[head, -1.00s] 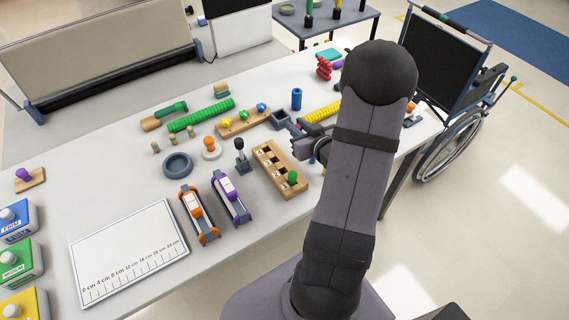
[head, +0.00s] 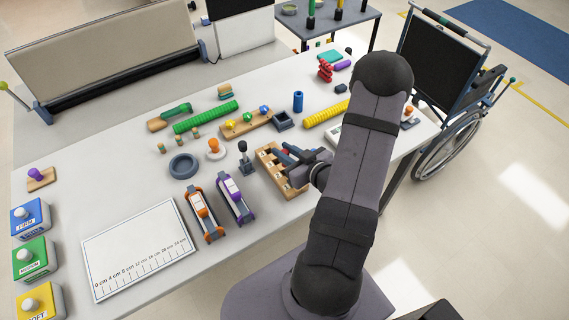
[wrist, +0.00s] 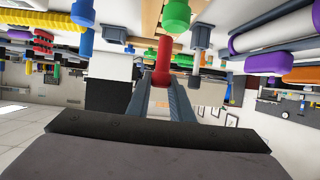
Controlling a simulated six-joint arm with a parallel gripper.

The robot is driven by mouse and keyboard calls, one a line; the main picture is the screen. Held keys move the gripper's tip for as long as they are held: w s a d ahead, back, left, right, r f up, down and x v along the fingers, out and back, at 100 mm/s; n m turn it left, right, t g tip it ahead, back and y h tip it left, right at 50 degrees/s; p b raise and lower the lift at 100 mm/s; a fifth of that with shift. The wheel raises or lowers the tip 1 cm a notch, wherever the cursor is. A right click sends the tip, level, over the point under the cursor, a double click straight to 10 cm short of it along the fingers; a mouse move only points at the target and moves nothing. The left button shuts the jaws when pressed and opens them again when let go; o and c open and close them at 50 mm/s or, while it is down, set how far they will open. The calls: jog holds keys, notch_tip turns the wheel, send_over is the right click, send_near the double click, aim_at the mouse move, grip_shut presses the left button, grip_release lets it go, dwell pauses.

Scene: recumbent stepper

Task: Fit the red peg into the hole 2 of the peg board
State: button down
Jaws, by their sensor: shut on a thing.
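The wooden peg board (head: 264,153) lies near the middle of the table, with numbered white labels along it. My gripper (head: 292,156) is over the board and covers part of it, including where a green peg stood. In the wrist view my gripper (wrist: 163,78) is shut on the red peg (wrist: 164,55), which sticks out beyond the fingertips toward the wooden surface (wrist: 148,18). A green peg (wrist: 176,14) shows close beside the red peg's end. The red peg is hidden in the head view. I cannot tell whether its end touches the board or lines up with hole 2.
A grey upright knob device (head: 243,158) stands just left of the board. Purple (head: 234,200) and orange (head: 206,215) devices lie in front. A grey square tray (head: 285,121) and blue cylinder (head: 298,101) are behind. A ruled white board (head: 140,250) lies front left.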

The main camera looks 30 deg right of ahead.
jog(key=shift+f, duration=1.1)
jog(key=shift+f, duration=0.1)
jog(key=shift+f, duration=1.75)
jog(key=shift+f, duration=0.15)
jog(key=c, duration=1.6)
grip_release()
jog(key=shift+o, duration=0.2)
